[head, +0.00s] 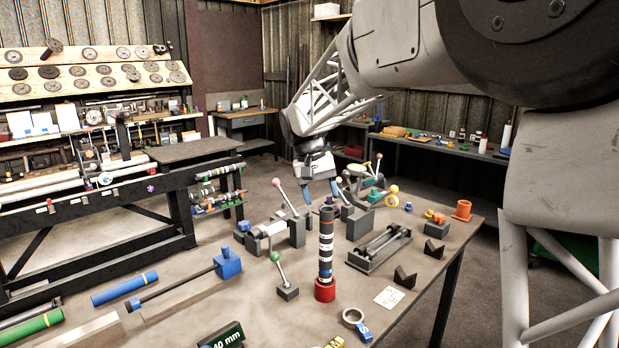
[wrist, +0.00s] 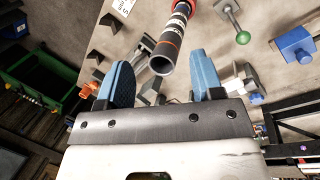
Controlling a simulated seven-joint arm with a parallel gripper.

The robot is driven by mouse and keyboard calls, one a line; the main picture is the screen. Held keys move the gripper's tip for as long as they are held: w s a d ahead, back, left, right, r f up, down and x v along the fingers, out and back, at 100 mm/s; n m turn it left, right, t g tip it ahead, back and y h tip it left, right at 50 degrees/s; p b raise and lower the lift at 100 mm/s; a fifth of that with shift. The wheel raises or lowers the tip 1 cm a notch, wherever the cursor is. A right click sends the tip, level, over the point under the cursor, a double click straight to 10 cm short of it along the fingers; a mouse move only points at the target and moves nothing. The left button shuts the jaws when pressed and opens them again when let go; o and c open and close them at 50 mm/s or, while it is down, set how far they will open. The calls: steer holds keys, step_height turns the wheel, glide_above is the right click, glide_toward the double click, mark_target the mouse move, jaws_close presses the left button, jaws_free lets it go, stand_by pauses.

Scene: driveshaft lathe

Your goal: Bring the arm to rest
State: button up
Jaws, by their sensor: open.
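My gripper (head: 313,198) is at the far side of the table in the head view, pointing down, with its two blue fingers apart. In the wrist view my gripper (wrist: 160,66) is open, and nothing is clearly held between its fingers. A tall dark tube with white bands (head: 326,245) stands upright in a red base (head: 325,290), nearer the camera than the gripper. In the wrist view the tube (wrist: 172,45) appears beyond the fingertips, and I see no contact.
The table (head: 240,305) also holds a lever with a green knob (head: 276,257), a grey fixture (head: 380,247), dark V-blocks (head: 405,278) and an orange cup (head: 462,209). Several parts stand close around the gripper. A lathe bench (head: 150,235) stands at left.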

steer(key=s+d+r+t+y, duration=0.1)
steer(key=s+d, duration=0.6)
steer(key=s, duration=0.5)
steer(key=s+d+f+t, duration=0.1)
steer(key=s+d+f, duration=0.2)
steer(key=s, duration=0.7)
steer(key=s+d+f+y, duration=0.1)
steer(key=s+d+f, duration=0.1)
steer(key=s, duration=0.8)
steer(key=s+d+f+m+t, duration=0.1)
steer(key=s+d+f, duration=0.2)
steer(key=s, duration=0.7)
steer(key=shift+d+f+t+y, duration=0.3)
steer(key=shift+d+f, duration=0.05)
steer(key=shift+f, duration=0.35)
